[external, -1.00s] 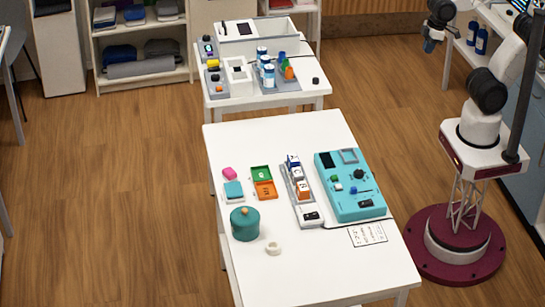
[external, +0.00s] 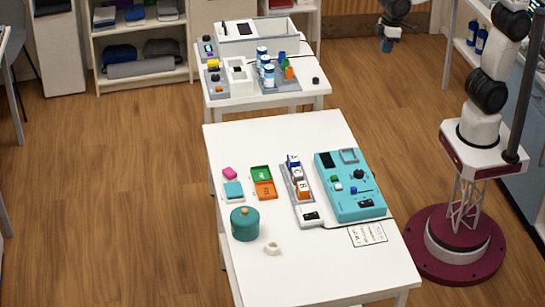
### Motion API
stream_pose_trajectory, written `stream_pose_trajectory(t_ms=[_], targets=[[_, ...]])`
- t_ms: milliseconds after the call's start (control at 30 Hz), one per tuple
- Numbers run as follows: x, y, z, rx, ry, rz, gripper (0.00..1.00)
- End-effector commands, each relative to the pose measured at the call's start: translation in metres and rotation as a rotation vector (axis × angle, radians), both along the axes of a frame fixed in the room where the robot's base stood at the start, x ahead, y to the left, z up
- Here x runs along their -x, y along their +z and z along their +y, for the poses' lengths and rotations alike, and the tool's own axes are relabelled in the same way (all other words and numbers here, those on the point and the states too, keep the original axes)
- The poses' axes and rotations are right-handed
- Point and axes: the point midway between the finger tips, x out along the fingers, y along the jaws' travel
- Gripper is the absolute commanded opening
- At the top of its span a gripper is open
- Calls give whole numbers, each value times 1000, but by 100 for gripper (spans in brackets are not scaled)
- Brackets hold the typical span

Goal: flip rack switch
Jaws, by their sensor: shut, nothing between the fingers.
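A grey rack (external: 289,175) stands on the near white table, holding small lettered blocks (external: 297,174) in white, blue and orange. At its near end is a white base with a black switch (external: 311,215); its position is too small to read. A teal control box (external: 335,195) stands just right of the rack, with knobs, a small screen and its own black switch (external: 366,203). My gripper (external: 387,46) is shut and empty, at the top of the view, well away from the rack and to the right of the far table.
A teal lidded pot (external: 245,223) and a cream ring (external: 273,249) stand left of the rack. Green (external: 261,173) and orange (external: 265,190) trays lie beside it. A printed card (external: 367,234) lies near a cable. The far table (external: 220,100) holds bottles and devices.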

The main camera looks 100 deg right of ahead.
Motion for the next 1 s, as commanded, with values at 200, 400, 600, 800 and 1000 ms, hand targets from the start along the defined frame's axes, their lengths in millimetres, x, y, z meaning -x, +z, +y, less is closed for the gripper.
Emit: stream_pose_trajectory(t_ms=[200,400,600,800,1000], targets=[[-50,0,28,-3,4,29,0],[-94,-3,56,-5,5,51,0],[-136,-12,86,-5,7,77,0],[-176,-23,119,-6,9,99,0],[-214,-39,154,-5,10,124,0]])
